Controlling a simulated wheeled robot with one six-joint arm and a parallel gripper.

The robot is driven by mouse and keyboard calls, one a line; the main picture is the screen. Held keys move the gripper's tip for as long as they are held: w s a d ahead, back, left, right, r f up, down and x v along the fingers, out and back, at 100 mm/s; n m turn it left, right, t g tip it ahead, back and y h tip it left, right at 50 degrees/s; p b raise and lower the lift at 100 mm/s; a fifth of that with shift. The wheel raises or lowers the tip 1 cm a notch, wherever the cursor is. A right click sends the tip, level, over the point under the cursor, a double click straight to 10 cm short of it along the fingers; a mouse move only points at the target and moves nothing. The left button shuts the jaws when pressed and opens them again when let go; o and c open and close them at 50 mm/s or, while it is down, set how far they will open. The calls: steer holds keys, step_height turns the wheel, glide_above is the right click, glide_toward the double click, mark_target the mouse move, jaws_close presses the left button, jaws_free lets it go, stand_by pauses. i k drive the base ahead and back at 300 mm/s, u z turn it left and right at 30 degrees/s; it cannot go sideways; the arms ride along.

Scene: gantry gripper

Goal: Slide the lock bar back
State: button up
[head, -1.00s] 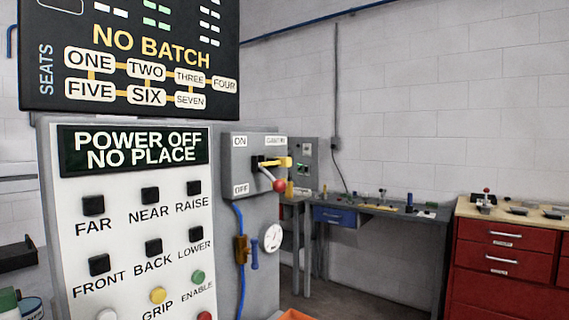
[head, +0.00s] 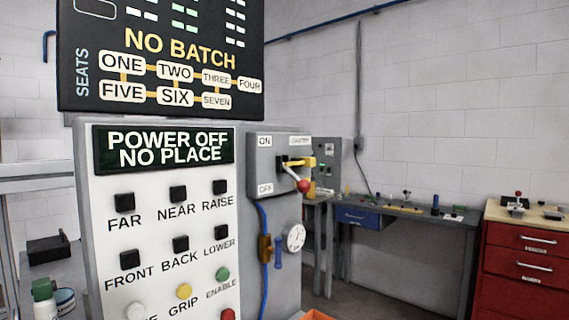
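A grey switch box (head: 263,165) marked ON at the top and OFF at the bottom is fixed to the right side of the control panel. A yellow bar (head: 302,162), which looks like the lock bar, sticks out to the right across its front. Just below it, a lever with a red ball knob (head: 304,186) points down and to the right. How the bar meets the lever is too small to tell. The panel display (head: 163,149) reads "POWER OFF NO PLACE". My gripper is not in view.
The control panel (head: 150,220) carries black, yellow, green and red buttons. A dark board (head: 160,70) reading "NO BATCH" is above it. A blue lever (head: 279,255) and a round gauge (head: 296,238) are below the box. A workbench (head: 400,207) and red drawers (head: 520,262) stand at right.

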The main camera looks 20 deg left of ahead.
mark_target(307, 162)
steer(key=z, duration=0.35)
steer(key=k, duration=0.45)
steer(key=i, duration=0.85)
steer(key=u, duration=1.15)
steer(key=i, duration=0.2)
steer(key=u, duration=0.25)
